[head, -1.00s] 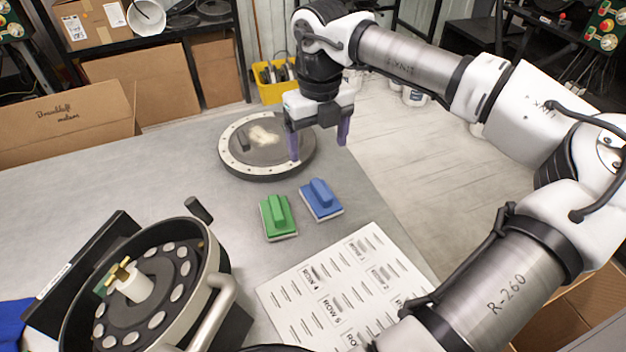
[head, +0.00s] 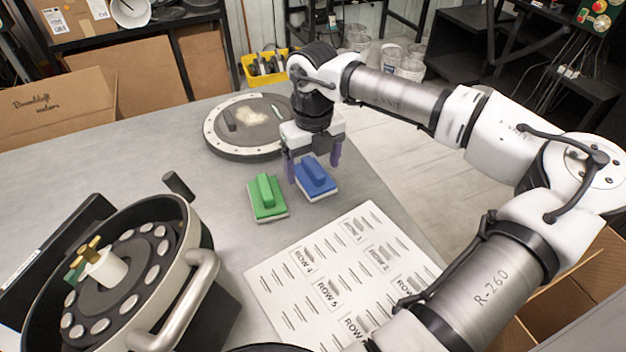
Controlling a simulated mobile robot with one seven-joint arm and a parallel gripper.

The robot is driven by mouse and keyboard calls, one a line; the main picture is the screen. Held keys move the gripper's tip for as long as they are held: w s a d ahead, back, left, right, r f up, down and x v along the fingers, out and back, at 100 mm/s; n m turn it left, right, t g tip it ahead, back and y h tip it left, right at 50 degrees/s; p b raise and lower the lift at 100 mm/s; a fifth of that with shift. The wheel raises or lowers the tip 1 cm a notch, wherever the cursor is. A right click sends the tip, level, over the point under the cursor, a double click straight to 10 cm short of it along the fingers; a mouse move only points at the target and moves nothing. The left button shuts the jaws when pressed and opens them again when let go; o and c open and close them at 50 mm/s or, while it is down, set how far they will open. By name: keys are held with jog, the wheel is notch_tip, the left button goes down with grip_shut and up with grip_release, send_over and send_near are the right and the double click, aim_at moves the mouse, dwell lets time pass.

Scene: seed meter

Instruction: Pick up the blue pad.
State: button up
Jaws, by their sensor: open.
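The blue pad (head: 316,181) lies on the grey table, a blue block-shaped grip on a flat base with a pale underside. My gripper (head: 314,172) is open, pointing down, with its two purple fingers on either side of the blue pad's raised grip as seen in the head view. The left fingertip shows near the pad's left edge and the right one near its far right side. I cannot tell whether the fingers touch the pad or how high they are above the table.
A green pad (head: 267,197) lies just left of the blue one. A round disc plate (head: 212,140) is behind. A printed row sheet (head: 285,262) lies in front. The seed meter housing (head: 198,262) stands at front left. The table's right edge is close.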

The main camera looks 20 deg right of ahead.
aim_at(313, 166)
jog(key=shift+f, duration=0.45)
jog(key=shift+r, duration=0.1)
jog(key=c, duration=1.1)
notch_tip(313, 166, up, 20)
jog(key=p, duration=1)
jog(key=shift+p, duration=0.4)
